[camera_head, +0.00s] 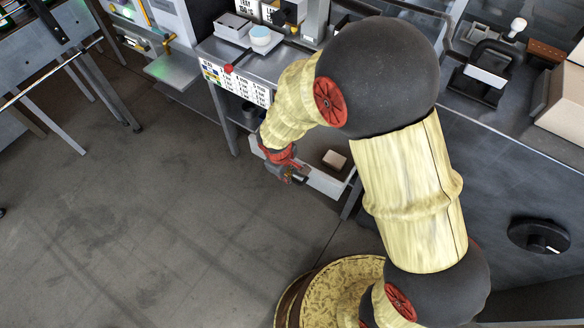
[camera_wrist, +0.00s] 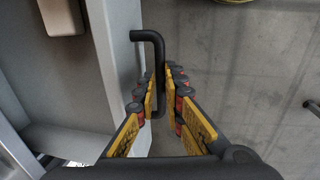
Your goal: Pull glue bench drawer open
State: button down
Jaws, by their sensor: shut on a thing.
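The glue bench drawer (camera_head: 326,184) is a pale open-topped box that stands partly out from under the bench (camera_head: 268,66). A brown block (camera_head: 334,160) lies inside it. In the wrist view the drawer's front panel (camera_wrist: 112,50) is at left, with a black bar handle (camera_wrist: 148,36) on its outer face. The block also shows in the wrist view (camera_wrist: 62,16). My gripper (camera_head: 298,178) is at the drawer's front; its fingers (camera_wrist: 166,85) are shut on the handle, one on each side. My arm hides part of the drawer and bench in the head view.
A white tray with a pale blue-topped tub (camera_head: 260,36) stands on the bench, above a label panel (camera_head: 235,80) with a red knob (camera_head: 228,69). A dark worktop with a round black thing (camera_head: 539,235) is at right. The grey floor (camera_head: 140,200) in front of the drawer is clear.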

jog(key=c, duration=2.2)
grip_release()
jog(key=shift+o, duration=0.2)
notch_tip(320, 180, up, 12)
jog(key=s+a, duration=0.1)
jog(key=shift+s+a, duration=0.2)
jog(key=shift+s, duration=0.2)
jog(key=shift+f, duration=0.15)
jog(key=s+d+r+m+t, duration=0.2)
jog(key=s+d+r+m, duration=0.3)
jog(key=s+d+r, duration=0.2)
jog(key=s+d+r+m+t+y, duration=0.1)
jog(key=s+d+r+m, duration=0.4)
jog(key=d+r, duration=0.5)
notch_tip(320, 180, up, 4)
jog(key=s, duration=0.2)
jog(key=shift+s+d+m+t, duration=0.3)
jog(key=shift+s+d+t, duration=0.05)
jog(key=shift+t, duration=0.05)
